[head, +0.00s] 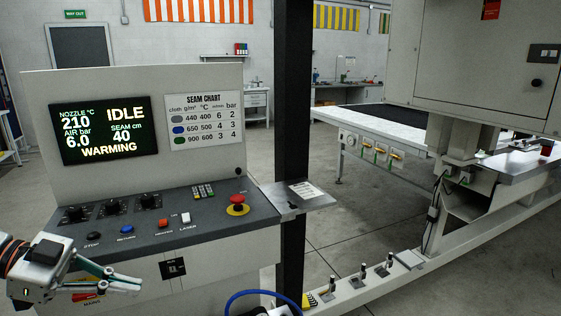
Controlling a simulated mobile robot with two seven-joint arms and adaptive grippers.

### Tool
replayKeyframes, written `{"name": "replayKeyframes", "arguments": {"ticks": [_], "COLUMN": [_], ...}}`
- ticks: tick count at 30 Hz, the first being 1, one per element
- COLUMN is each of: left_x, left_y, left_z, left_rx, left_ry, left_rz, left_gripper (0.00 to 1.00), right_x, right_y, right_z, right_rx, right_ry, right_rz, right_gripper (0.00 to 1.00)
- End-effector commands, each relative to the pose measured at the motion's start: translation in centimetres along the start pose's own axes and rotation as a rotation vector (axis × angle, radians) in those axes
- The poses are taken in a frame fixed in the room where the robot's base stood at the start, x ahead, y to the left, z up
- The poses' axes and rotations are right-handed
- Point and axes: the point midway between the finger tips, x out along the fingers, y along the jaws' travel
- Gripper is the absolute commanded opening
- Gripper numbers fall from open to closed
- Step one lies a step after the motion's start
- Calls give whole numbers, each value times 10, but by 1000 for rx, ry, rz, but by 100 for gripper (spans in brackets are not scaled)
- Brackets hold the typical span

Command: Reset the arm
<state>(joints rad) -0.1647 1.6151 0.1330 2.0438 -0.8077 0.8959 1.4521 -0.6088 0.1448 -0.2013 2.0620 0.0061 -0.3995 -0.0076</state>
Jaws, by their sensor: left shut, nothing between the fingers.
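A light grey control console (215,258) stands at the left. Its dark screen (106,129) reads IDLE, nozzle 210 °C, air 6.0 bar, seam 40 cm and WARMING. The sloped panel has black knobs (112,206), a black STOP button (93,236), a blue button (126,229), a red-orange button (163,223), a white LASER switch (186,217) and a red emergency stop (238,199) on a yellow base. My left gripper (137,284) is shut and empty in front of the console's lower face, beside a red part marked MAINS (88,298) that it partly covers. My right gripper is not in view.
A dark post (293,100) rises behind the console's right end. A large grey machine housing (470,60) stands over a long low rail (400,272) with several small levers. A long table (385,118) lies behind. Grey floor between them is open.

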Motion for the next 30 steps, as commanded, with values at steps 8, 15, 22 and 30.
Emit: {"name": "replayKeyframes", "arguments": {"ticks": [8,15,22,30], "left_x": [20,44,86,163], "left_y": [-15,-3,47,149], "left_z": [47,118,193,248], "left_rx": [-11,-104,-255,-455], "left_ry": [259,270,129,-115], "left_rz": [-338,-642,-844,-885], "left_gripper": [0,0,0,0], "right_x": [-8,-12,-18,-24], "right_y": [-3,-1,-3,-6], "right_z": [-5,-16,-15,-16], "right_rx": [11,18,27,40], "right_ry": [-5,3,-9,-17], "right_rz": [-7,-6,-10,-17], "right_gripper": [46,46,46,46]}}
